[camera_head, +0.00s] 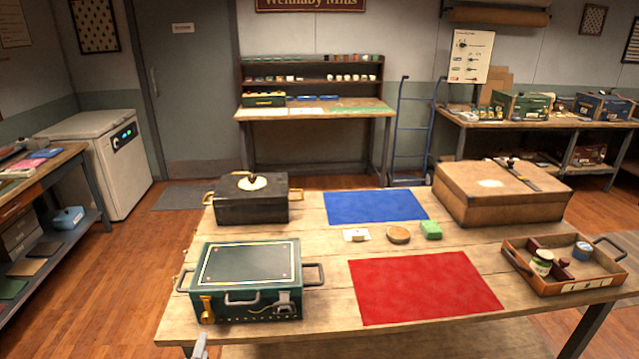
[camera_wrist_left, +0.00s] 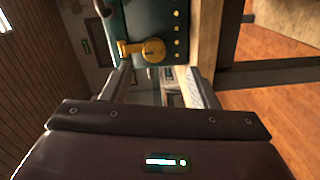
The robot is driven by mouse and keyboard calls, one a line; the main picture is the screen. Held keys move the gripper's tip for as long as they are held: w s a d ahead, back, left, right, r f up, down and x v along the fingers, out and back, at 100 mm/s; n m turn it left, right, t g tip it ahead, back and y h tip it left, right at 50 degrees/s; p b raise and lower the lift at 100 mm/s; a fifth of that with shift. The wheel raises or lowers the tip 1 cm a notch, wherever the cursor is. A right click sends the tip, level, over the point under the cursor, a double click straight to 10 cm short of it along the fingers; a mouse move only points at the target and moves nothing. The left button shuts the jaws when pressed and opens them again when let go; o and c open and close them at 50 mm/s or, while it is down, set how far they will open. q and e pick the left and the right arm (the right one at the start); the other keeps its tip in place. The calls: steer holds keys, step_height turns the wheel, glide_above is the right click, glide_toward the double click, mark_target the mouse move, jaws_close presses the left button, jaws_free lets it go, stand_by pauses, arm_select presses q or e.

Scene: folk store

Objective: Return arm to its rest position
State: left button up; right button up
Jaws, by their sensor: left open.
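My left gripper (camera_head: 200,346) shows only as a small grey tip at the bottom edge of the head view, just in front of the table's near left edge. In the left wrist view its two fingers (camera_wrist_left: 158,85) are apart with nothing between them. Beyond the fingers is the front of the green case (camera_wrist_left: 165,22) with its brass latch (camera_wrist_left: 152,50); the gripper looks clear of it. In the head view the green case (camera_head: 250,282) stands shut on the table's near left corner. My right gripper is in neither view.
The wooden table (camera_head: 330,265) also carries a black case (camera_head: 250,205), blue mat (camera_head: 375,206), red mat (camera_head: 425,287), brown case (camera_head: 500,195) and wooden tray (camera_head: 570,280) with small items. A soap-like green block (camera_head: 431,230) and a round wooden disc (camera_head: 398,234) lie mid-table.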

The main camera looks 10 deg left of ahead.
arm_select(q)
steer(key=s+d+f+m+g+h, duration=0.25)
steer(key=s+d+f+m, duration=0.2)
steer(key=f, duration=0.45)
steer(key=s+d+f+m+g+h, duration=0.1)
steer(key=s+d+f+m+g, duration=0.2)
steer(key=s+d+f, duration=0.45)
steer(key=s+d+f+m+g+h, duration=0.1)
steer(key=s+d+f+m+g, duration=0.2)
steer(key=f, duration=0.7)
steer(key=s+a+f+m+g, duration=0.1)
steer(key=s+f+m+g, duration=0.2)
steer(key=s, duration=1.1)
steer(key=s+a+f+m+g+b, duration=0.1)
steer(key=s+f+m+g, duration=0.3)
steer(key=s+f+m, duration=0.4)
steer(key=s+f, duration=0.1)
steer(key=s, duration=0.5)
steer(key=shift+s+f, duration=0.15)
steer(key=shift+s, duration=0.15)
